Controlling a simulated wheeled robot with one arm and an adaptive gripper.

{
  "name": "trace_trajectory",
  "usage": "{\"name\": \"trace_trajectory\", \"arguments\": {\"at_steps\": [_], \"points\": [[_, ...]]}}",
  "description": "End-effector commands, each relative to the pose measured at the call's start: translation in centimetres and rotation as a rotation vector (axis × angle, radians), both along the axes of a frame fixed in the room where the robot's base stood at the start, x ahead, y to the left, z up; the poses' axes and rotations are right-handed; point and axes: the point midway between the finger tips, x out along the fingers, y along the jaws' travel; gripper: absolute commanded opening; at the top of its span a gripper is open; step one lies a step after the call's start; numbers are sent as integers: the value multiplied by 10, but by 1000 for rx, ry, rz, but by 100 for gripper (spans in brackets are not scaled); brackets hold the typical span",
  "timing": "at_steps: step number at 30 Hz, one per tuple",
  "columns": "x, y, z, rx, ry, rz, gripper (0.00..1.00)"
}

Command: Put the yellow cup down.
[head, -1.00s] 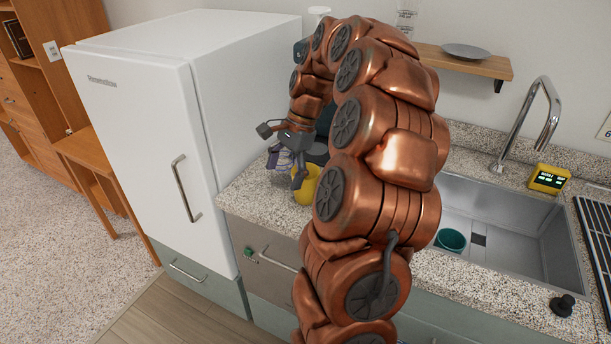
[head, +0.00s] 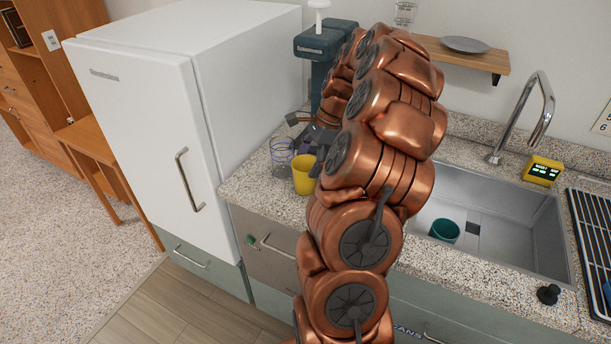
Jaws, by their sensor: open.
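The yellow cup (head: 304,175) stands upright on the speckled countertop (head: 262,192), near its front edge and just right of the white fridge. My gripper (head: 312,146) is just behind and above the cup, open, with its fingers partly hidden by my copper arm. The cup looks apart from the fingers, though its right side is close to my arm in the picture.
A clear glass with purple rings (head: 281,158) stands left of the cup. A dark coffee machine (head: 322,45) is behind. The fridge (head: 150,120) bounds the left. A sink (head: 510,225) with a teal cup (head: 445,231) lies right.

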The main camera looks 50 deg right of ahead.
Motion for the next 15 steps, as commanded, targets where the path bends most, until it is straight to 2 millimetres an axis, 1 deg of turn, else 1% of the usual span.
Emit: {"name": "trace_trajectory", "arguments": {"at_steps": [3,9,15], "points": [[5,9,-9,5,4,4,85],[9,16,-32,4,4,3,85],[10,16,-35,0,0,1,85]]}}
